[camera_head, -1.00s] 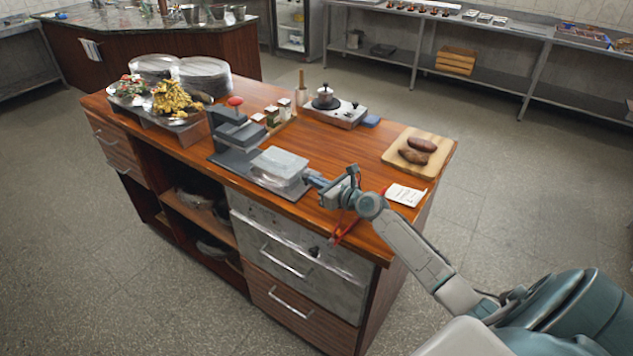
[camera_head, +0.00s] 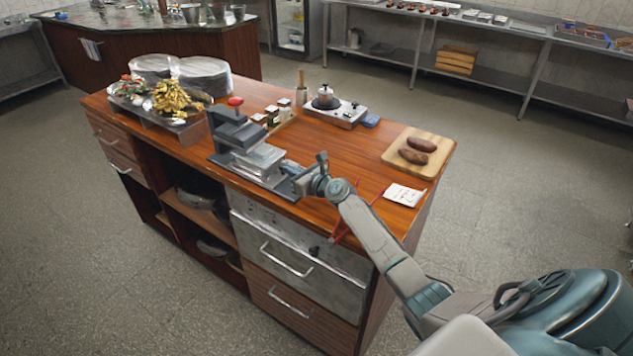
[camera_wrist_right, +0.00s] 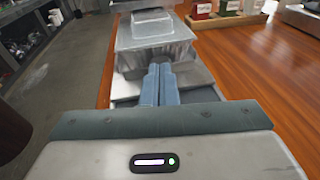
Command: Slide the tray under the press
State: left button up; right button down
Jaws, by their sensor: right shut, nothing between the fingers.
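The press (camera_head: 232,131) is a grey stand with a red knob, near the middle of the wooden counter. The clear, silvery tray (camera_head: 260,159) sits on the press's grey base (camera_head: 282,187), with its far part close to or under the press's upper part. In the right wrist view the tray (camera_wrist_right: 155,35) lies straight ahead. My right gripper (camera_head: 288,167) is shut and empty, its fingertips (camera_wrist_right: 159,68) at the tray's near side; whether they touch it I cannot tell. My left gripper is not in view.
Small spice boxes (camera_head: 272,115) and a hot plate with a pot (camera_head: 335,111) stand behind the press. A cutting board (camera_head: 432,141) with two brown sausages or potatoes and a white card (camera_head: 405,194) are to the right. A food display (camera_head: 165,110) stands left.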

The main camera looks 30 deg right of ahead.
aim_at(274, 162)
jog(key=x, duration=0.4)
jog(key=a+b+x, duration=0.1)
jog(key=x, duration=0.1)
jog(key=shift+w+a+r, duration=0.1)
jog(key=shift+w+r, duration=0.1)
jog(key=shift+r, duration=0.1)
jog(key=shift+w+r, duration=0.1)
jog(key=shift+w, duration=0.05)
jog(key=shift+r, duration=0.3)
jog(key=shift+a, duration=0.1)
